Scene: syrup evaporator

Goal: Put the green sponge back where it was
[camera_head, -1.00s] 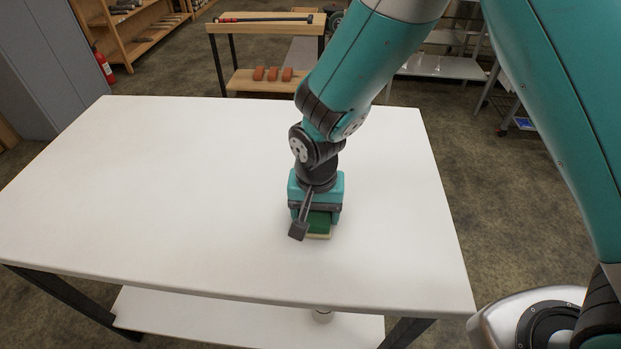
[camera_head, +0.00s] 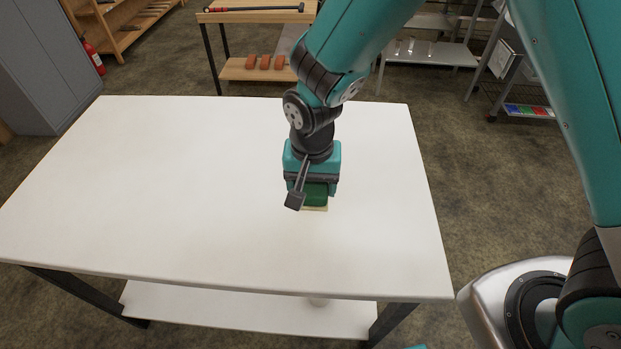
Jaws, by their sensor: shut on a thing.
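The green sponge (camera_head: 316,194) is in my gripper (camera_head: 312,199), over the right half of the white table (camera_head: 150,190). It has a dark green upper part and a pale lower layer that shows below the jaws. My gripper points down and is shut on the sponge. The jaws and the wrist camera's arm hide part of the sponge. I cannot tell whether its underside touches the table top.
The white table top is otherwise bare, with a lower shelf (camera_head: 240,310) below. Behind stands a wooden bench (camera_head: 250,17) with several orange-brown blocks (camera_head: 264,62) on its lower shelf. Metal racks (camera_head: 430,52) are at the back right, and a grey cabinet (camera_head: 35,60) is at the left.

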